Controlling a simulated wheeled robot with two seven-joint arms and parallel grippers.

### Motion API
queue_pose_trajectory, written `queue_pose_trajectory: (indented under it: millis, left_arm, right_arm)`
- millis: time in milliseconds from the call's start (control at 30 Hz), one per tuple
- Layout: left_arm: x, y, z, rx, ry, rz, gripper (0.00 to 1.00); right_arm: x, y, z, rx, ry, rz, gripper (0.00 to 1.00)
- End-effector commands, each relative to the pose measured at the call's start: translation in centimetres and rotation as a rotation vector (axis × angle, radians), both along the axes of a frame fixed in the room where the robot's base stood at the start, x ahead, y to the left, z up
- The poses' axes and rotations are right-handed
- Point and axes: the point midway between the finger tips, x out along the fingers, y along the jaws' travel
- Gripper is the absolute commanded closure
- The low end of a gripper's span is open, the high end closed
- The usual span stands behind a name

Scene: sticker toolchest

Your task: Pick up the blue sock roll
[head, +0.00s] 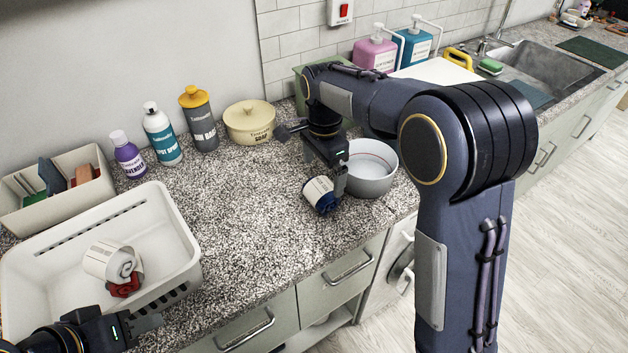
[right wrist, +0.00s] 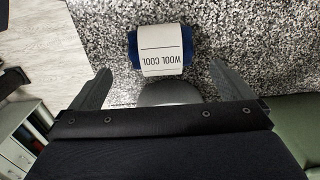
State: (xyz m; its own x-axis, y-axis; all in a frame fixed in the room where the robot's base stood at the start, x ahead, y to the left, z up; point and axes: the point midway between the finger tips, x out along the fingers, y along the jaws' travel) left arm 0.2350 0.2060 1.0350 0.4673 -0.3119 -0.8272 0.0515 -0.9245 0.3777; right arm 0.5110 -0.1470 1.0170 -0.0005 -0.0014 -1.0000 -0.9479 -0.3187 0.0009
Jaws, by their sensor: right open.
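The blue sock roll (head: 322,196), with a white label band, lies on the speckled counter near its front edge, beside a grey bowl (head: 371,168). My right gripper (head: 328,172) is above it, partly covering it in the head view. In the right wrist view the sock roll (right wrist: 161,50) shows its "WOOL COOL" label, centred between the spread fingers (right wrist: 160,68) and a little beyond them. The right gripper is open and empty. My left gripper (head: 143,322) is at the lower left, by the white basket; its finger opening is unclear.
A white basket (head: 180,232) holds a white-banded roll (head: 110,260) and something red. A beige bin (head: 60,200), purple bottle (head: 128,155), spray can (head: 161,135), grey bottle (head: 199,120) and cream pot (head: 249,122) line the wall. The middle counter is clear.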

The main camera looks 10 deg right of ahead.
Motion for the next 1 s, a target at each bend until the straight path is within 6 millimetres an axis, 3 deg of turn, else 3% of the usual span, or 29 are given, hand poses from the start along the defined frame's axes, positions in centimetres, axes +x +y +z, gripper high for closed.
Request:
queue_pose_trajectory:
  millis: [500,833,1000]
  left_arm:
    - [0.0,0.0,0.7,0.0,0.0,0.0,0.64]
    - [0.0,0.0,0.7,0.0,0.0,0.0,0.64]
    - [0.0,0.0,0.7,0.0,0.0,0.0,0.64]
  right_arm:
    - [0.3,0.0,-6.7,0.001,0.004,0.0,0.0]
    - [0.3,0.0,-7.4,0.002,0.001,0.001,0.0]
    - [0.3,0.0,-7.4,0.002,0.001,0.001,0.22]
